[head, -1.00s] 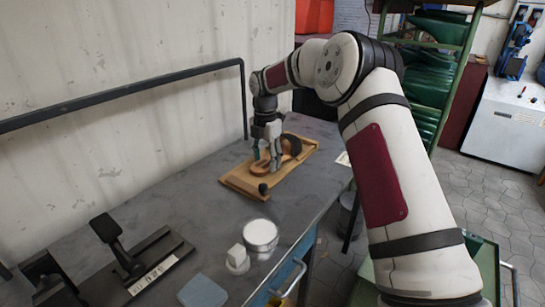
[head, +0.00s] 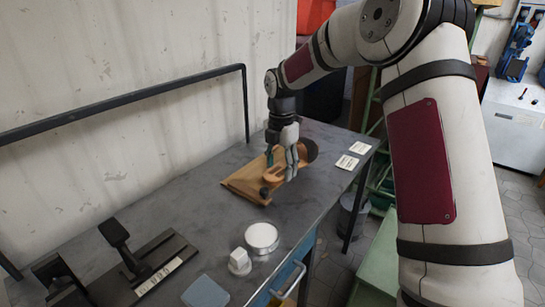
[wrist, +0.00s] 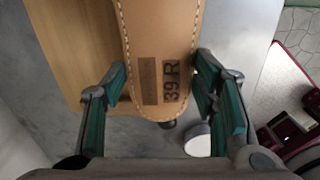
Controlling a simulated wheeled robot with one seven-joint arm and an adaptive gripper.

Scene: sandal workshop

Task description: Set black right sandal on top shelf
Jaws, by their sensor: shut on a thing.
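The sandal (head: 273,175) has a tan sole and a dark strap (head: 309,150). In the wrist view the tan footbed (wrist: 157,35) has light stitching and reads "39 R". My gripper (head: 281,162) points down and is shut on the sandal, with a green-padded finger on each side of it in the wrist view (wrist: 163,95). The sandal appears to be just above the wooden board (head: 240,183) and hides part of it. The exact gap is hard to tell. No top shelf is clearly in view; my arm covers much of the back right.
The grey workbench (head: 185,205) holds a round white-topped tin (head: 261,237), a small white bottle (head: 239,262), a black tool (head: 130,255) and two white cards (head: 347,162). A black rail (head: 120,95) runs along the wall. A grey bin (head: 350,213) stands beside the bench.

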